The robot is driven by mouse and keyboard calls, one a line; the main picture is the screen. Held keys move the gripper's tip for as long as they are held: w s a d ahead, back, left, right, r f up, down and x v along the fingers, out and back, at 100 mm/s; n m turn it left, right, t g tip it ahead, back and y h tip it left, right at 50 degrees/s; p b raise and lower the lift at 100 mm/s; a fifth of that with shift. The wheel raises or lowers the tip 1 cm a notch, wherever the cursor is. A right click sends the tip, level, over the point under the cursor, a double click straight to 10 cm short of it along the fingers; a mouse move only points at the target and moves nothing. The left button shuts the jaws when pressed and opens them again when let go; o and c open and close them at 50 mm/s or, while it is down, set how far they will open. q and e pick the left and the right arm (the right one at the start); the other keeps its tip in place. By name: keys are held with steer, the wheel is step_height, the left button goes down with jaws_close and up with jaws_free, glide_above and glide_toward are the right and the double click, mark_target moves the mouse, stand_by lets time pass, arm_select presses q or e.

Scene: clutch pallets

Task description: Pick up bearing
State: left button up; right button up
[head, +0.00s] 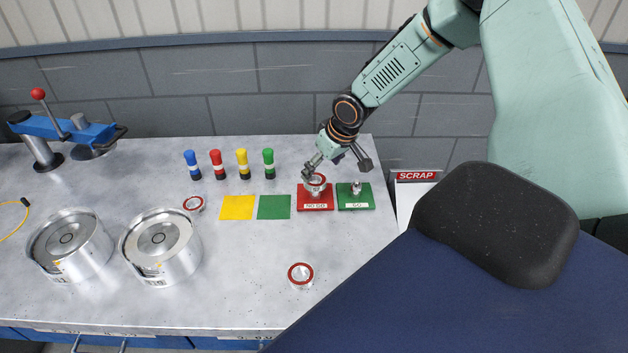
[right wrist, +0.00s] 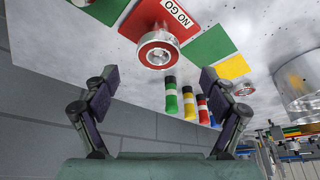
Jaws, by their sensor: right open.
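A bearing (head: 316,183) with a red face ring sits on the red NO GO block (head: 315,204). It also shows in the right wrist view (right wrist: 158,50), just beyond the gap between my fingertips. A second red-ringed bearing (head: 300,275) lies on the bench at the front. A third bearing (head: 193,203) lies near the large metal cylinders. My right gripper (head: 338,165) is open and empty, above and behind the NO GO block. One finger appears close to the bearing there; I cannot tell whether it touches. My left gripper is not in view.
The green GO block (head: 355,203) with a bare metal post stands right of the NO GO block. Several coloured markers (head: 243,164) stand behind yellow (head: 237,208) and green squares. Two metal cylinders (head: 160,247) stand left. A SCRAP bin (head: 416,177) is at the right edge.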

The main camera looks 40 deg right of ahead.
mark_target(315, 181)
steer(key=b+x, duration=0.2)
steer(key=x, duration=0.1)
steer(key=shift+d+f, duration=0.15)
steer(key=shift+f, duration=0.25)
steer(key=shift+w+f+b, duration=0.15)
steer(key=shift+f+b, duration=0.2)
steer(key=shift+b, duration=0.1)
steer(key=shift+w, duration=0.1)
steer(key=shift+w, duration=0.1)
steer(key=shift+c, duration=0.8)
steer(key=c, duration=0.5)
steer(key=shift+r, duration=0.1)
steer(key=c, duration=0.9)
